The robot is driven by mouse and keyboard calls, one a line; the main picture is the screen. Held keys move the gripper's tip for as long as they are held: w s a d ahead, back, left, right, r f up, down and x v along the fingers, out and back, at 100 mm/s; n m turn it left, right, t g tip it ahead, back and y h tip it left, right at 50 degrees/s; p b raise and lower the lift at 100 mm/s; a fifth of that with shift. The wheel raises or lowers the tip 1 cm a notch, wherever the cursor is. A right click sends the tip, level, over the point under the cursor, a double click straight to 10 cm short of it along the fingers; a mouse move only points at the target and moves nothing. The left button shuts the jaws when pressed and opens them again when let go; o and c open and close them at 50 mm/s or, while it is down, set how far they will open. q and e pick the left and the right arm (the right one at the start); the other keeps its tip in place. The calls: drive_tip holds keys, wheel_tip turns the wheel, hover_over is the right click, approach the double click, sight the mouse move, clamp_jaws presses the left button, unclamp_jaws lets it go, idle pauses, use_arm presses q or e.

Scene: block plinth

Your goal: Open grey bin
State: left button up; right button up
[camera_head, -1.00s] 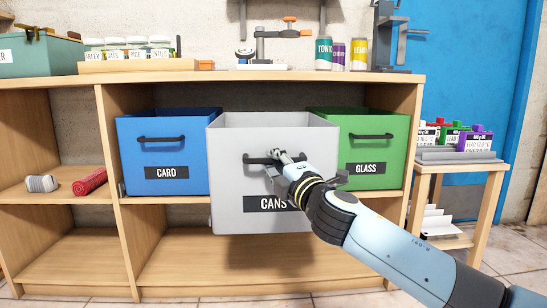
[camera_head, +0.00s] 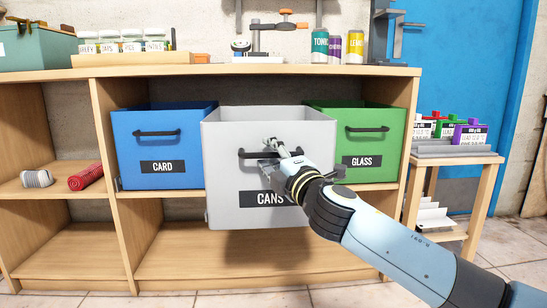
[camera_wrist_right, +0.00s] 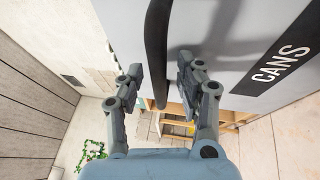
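The grey bin (camera_head: 225,170), labelled CANS, stands out from the shelf's front, well ahead of the bins beside it. Its black bar handle (camera_head: 248,153) is on its front face. My right gripper (camera_head: 277,154) is at the right part of this handle. In the right wrist view the fingers (camera_wrist_right: 157,76) are apart, with the handle (camera_wrist_right: 156,45) running between their tips. Gaps show between the handle and the fingers, so the gripper is open around or just off it. I cannot tell its exact depth. My left gripper is not in view.
A blue CARD bin (camera_head: 190,170) and a green GLASS bin (camera_head: 385,148) sit in the wooden shelf (camera_head: 240,71) on either side. A red roll (camera_head: 87,177) lies at left. A small side table (camera_head: 450,160) stands at right. Floor in front is clear.

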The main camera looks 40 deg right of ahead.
drive_tip(key=v, duration=1.2)
